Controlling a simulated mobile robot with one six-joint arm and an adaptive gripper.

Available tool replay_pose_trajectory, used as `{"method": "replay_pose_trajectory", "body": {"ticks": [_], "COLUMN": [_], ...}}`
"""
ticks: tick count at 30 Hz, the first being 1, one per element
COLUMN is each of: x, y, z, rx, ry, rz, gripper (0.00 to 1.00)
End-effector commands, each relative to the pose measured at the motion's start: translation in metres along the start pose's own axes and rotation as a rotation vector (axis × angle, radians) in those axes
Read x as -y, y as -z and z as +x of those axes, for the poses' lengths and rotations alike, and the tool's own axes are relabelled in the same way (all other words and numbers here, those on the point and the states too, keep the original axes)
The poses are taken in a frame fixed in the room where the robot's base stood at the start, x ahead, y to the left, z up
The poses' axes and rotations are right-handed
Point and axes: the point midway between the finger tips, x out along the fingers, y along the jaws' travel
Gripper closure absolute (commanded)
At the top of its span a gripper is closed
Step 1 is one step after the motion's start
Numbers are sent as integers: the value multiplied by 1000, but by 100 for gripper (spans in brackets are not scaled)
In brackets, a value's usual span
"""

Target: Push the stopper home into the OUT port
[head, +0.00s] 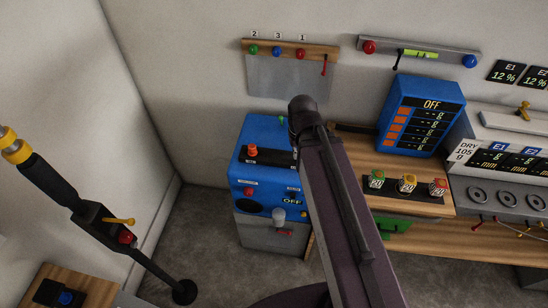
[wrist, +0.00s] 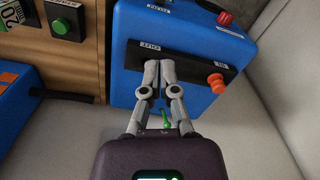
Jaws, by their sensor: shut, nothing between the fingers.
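The blue machine (head: 262,130) stands against the wall, and its top carries a black port panel (head: 266,156). In the wrist view the blue machine (wrist: 185,25) appears upside down, with the OUT label (wrist: 153,44) beside my fingertips. My gripper (wrist: 160,65) is shut and empty, its fingertips over the OUT end of the black panel (wrist: 190,68). The fingers hide the OUT port, so I cannot tell whether a stopper sits in it or how deep. An orange-red stopper (wrist: 216,83) stands at the other, IN end. My arm hides the gripper in the head view.
A small green part (wrist: 167,115) shows behind my fingers. A wooden bench (head: 345,140) right of the machine bears a blue display box (head: 400,113) and several coloured caps. A rack with coloured knobs (head: 290,50) hangs on the wall. Grey floor (head: 195,215) left of the machine is clear.

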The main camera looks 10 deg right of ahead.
Motion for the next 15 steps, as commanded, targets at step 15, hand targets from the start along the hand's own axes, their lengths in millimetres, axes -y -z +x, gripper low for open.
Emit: {"method": "replay_pose_trajectory", "body": {"ticks": [15], "x": [1], "y": [1], "z": [0], "rx": [0], "ry": [0], "rz": [1], "gripper": [73]}}
